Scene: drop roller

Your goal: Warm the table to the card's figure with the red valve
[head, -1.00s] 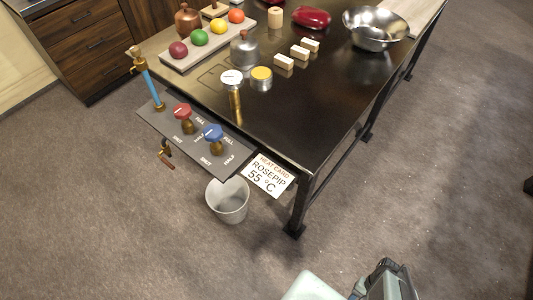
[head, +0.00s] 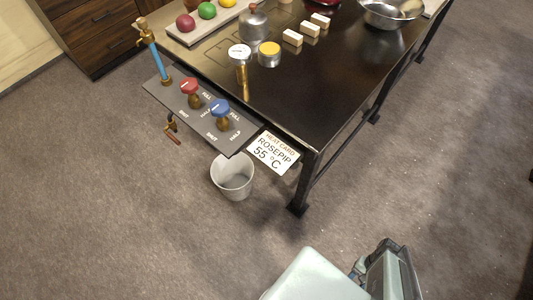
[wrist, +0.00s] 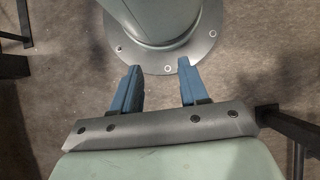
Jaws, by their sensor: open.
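The red valve (head: 189,86) stands on a grey panel (head: 160,90) at the table's near left edge, beside a blue valve (head: 219,108). Labels SHUT, HALF and FULL surround each valve. A blue column (head: 157,62) with brass fittings rises at the panel's left end. My gripper (wrist: 161,88) is open and empty in the wrist view, over the floor and away from the valves.
A bin (head: 232,178) stands on the floor below the panel. A yellow-lidded jar (head: 269,53), a metal bell-shaped pot (head: 254,22), pale blocks (head: 310,30), a tray of coloured balls (head: 207,11) and a steel bowl (head: 391,12) are on the table. The floor in front is clear.

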